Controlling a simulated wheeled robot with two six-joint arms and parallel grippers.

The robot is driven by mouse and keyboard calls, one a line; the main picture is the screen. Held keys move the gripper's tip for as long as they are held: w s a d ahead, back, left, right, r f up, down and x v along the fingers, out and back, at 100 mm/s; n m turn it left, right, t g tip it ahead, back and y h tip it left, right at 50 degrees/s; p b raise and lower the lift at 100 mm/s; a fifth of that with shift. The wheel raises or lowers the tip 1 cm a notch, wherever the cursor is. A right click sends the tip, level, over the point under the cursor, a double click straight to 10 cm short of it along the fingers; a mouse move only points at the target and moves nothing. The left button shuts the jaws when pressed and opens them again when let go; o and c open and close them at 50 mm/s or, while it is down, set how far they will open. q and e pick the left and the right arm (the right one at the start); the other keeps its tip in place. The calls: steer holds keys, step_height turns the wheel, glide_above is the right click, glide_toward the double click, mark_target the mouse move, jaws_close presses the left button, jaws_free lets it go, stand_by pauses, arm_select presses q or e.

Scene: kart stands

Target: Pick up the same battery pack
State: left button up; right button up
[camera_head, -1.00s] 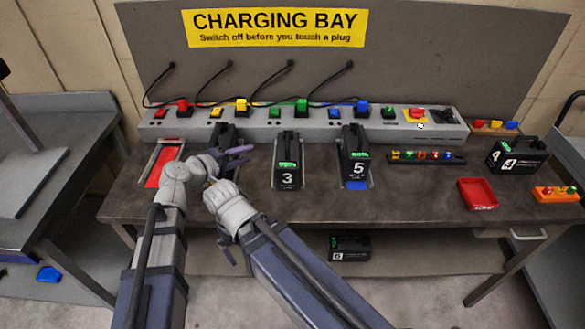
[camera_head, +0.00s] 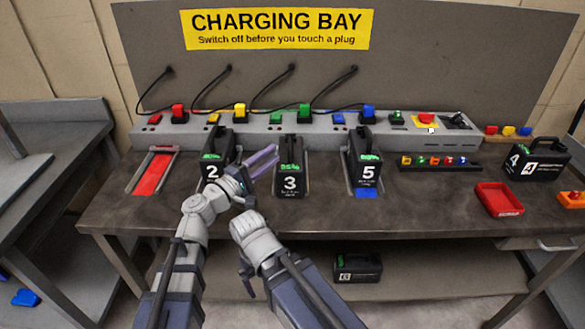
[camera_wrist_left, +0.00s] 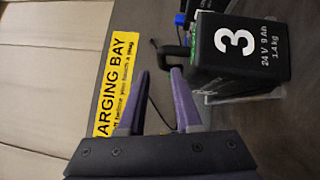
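Battery pack 3 (camera_head: 290,181) is black with a green display and stands upright in its bay, between pack 2 (camera_head: 212,172) and pack 5 (camera_head: 368,172). My left gripper (camera_head: 268,161) is just left of pack 3's upper part. In the left wrist view its purple fingers (camera_wrist_left: 158,78) are apart with nothing gripped. Pack 3 (camera_wrist_left: 240,45) is right of them there, its dark handle close to the right fingertip. Whether they touch is unclear. My right gripper (camera_head: 246,274) hangs low before the bench; its opening is hidden.
Pack 4 (camera_head: 535,162) stands on the bench at right; another pack (camera_head: 357,268) lies on the lower shelf. An empty red bay (camera_head: 152,174) is at left. Coloured plugs and cables line the charger strip (camera_head: 270,132) behind. A red tray (camera_head: 499,199) sits at right.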

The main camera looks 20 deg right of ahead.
arm_select(q)
steer(key=shift+w+f+x, duration=0.1)
steer(key=shift+w+x, duration=0.05)
steer(key=shift+x, duration=1.75)
steer(key=shift+w+f+x, duration=0.1)
steer(key=shift+f+x, duration=0.05)
steer(key=shift+x, duration=1.7)
steer(key=shift+s+a, duration=0.1)
steer(key=shift+a, duration=0.05)
jaws_close()
